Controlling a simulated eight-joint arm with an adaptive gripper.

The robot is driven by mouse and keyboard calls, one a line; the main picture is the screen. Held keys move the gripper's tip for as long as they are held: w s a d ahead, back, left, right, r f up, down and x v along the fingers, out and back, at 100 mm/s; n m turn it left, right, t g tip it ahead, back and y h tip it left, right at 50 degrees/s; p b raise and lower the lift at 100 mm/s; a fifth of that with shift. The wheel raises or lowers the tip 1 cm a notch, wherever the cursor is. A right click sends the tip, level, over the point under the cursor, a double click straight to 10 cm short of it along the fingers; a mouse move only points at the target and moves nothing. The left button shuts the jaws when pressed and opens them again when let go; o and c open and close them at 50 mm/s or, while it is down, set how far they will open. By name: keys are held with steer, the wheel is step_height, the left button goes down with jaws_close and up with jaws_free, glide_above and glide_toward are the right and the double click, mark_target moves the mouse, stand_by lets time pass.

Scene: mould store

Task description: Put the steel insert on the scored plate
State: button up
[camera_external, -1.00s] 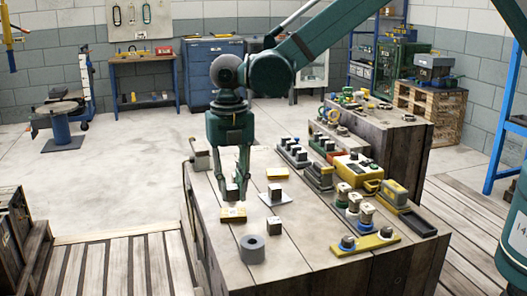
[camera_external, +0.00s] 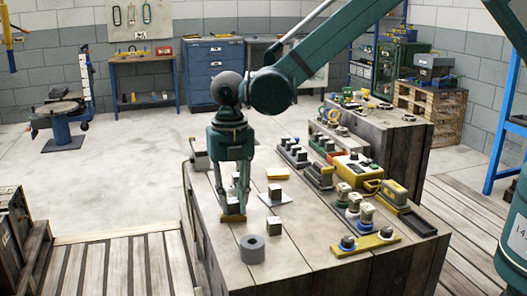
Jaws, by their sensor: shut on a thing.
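My gripper (camera_external: 233,207) points straight down at the left part of the wooden bench top. It is shut on a small dark grey block, which I take for the steel insert (camera_external: 233,209); the fingers partly hide it. The block is right over a flat tan-yellow plate (camera_external: 234,218), perhaps the scored plate; no score marks can be made out. The block looks to be at the plate's surface, but I cannot tell whether it touches.
A grey ring (camera_external: 252,249) and a small block (camera_external: 274,227) stand in front. A pale plate (camera_external: 284,200) with a block on it and a yellowish block (camera_external: 277,174) lie to the right. Knobbed parts on a yellow base (camera_external: 366,243) stand further right.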

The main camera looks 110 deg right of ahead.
mark_target(233, 201)
steer(key=o, duration=1)
step_height(233, 201, up, 12)
steer(key=shift+r+p, duration=0.1)
steer(key=shift+p, duration=0.9)
